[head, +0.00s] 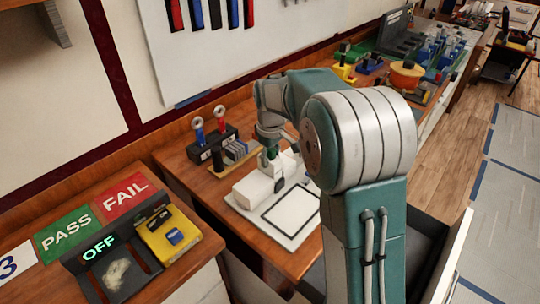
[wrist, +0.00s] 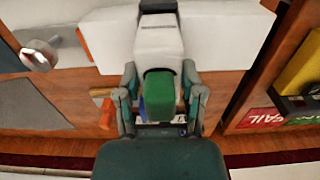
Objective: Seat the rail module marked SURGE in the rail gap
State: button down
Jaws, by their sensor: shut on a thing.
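My gripper (wrist: 160,100) is shut on a green block (wrist: 160,92), which sits between its two fingers. The green block joins or overlaps a white piece (wrist: 158,45) with a dark strip; I cannot tell whether they are one module. No SURGE marking is readable. In the head view my gripper (head: 270,152) is over the bench, at the back edge of a white box (head: 255,189). The rail gap cannot be made out.
A black holder (head: 212,147) with red and blue handles stands behind the modules. A white board with a black-outlined square (head: 292,213) lies in front. PASS (head: 67,231) and FAIL (head: 124,194) plates and a yellow device (head: 168,236) are on the nearer bench, across a gap.

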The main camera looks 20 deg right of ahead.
jog(key=shift+f, duration=1.5)
jog(key=shift+c, duration=0.6)
grip_release()
notch_tip(320, 180, up, 11)
jog(key=shift+f, duration=0.15)
jog(key=shift+r, duration=0.6)
